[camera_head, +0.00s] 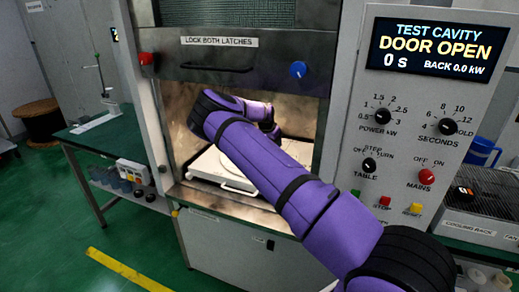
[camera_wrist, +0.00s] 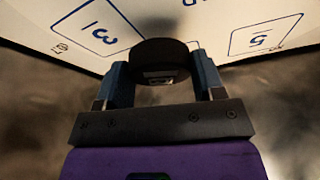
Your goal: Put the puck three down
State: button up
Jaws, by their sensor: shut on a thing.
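A dark round puck (camera_wrist: 160,52) sits between the two blue fingers of my gripper (camera_wrist: 160,66) in the wrist view. The gripper is shut on it. The puck is at the edge of a white board (camera_wrist: 205,22) with outlined squares. I cannot tell if the puck touches the board. In the head view my purple arm reaches into the open cavity, where a white tray (camera_head: 208,166) shows; arm hides gripper and puck.
The cavity has side walls and a front sill around my arm. A red knob (camera_head: 146,59) and blue knob (camera_head: 298,69) flank the opening. The control panel (camera_head: 425,110) stands right, reading DOOR OPEN.

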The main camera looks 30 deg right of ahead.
jog(key=w+a, duration=0.2)
jog(key=w, duration=0.1)
jog(key=w+a, duration=0.1)
jog(key=a, duration=0.1)
jog(key=shift+w+f, duration=0.15)
jog(key=shift+f, duration=1.9)
jog(key=shift+f, duration=0.1)
jog(key=o, duration=1)
jog(key=shift+v, duration=3.9)
